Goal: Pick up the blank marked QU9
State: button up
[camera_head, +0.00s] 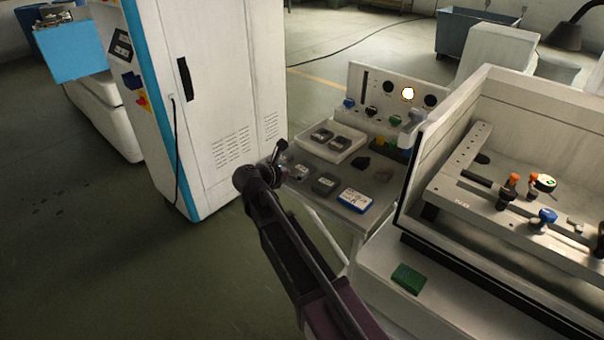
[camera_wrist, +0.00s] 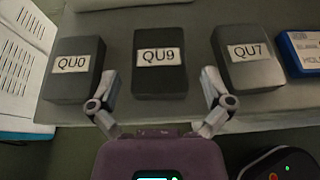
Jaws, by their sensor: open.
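The blank marked QU9 (camera_wrist: 160,62) is a dark block with a white label, in the middle of a row on a grey shelf in the wrist view. The blank marked QU0 (camera_wrist: 73,68) lies to its left and the blank marked QU7 (camera_wrist: 245,57) to its right. My gripper (camera_wrist: 158,100) is open and empty, its two fingers spread on either side of the near end of QU9, apart from it. In the head view my gripper (camera_head: 280,160) is at the left edge of the small table (camera_head: 330,214); which block there is QU9 I cannot tell.
A blue-and-white box (camera_head: 355,199) lies right of the blanks. A white tray (camera_head: 330,140) with two dark blocks stands behind them. A white cabinet (camera_head: 215,90) stands close on the left. The machine (camera_head: 510,150) with a raised wall is on the right.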

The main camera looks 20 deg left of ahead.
aim_at(303, 167)
jog(key=shift+b+x, duration=0.6)
jog(key=shift+x, duration=1.2)
jog(key=shift+f, duration=0.1)
jog(key=c, duration=1.1)
jog(key=shift+a+r, duration=0.1)
jog(key=shift+r, duration=0.1)
jog(key=shift+c, duration=0.2)
notch_tip(303, 167, up, 4)
jog(key=p, duration=0.4)
jog(key=shift+f, duration=0.15)
jog(key=s+d+r+p, duration=0.1)
jog(key=s+d, duration=0.1)
jog(key=s, duration=1.3)
jog(key=shift+s+d, duration=0.25)
jog(key=shift+s, duration=0.15)
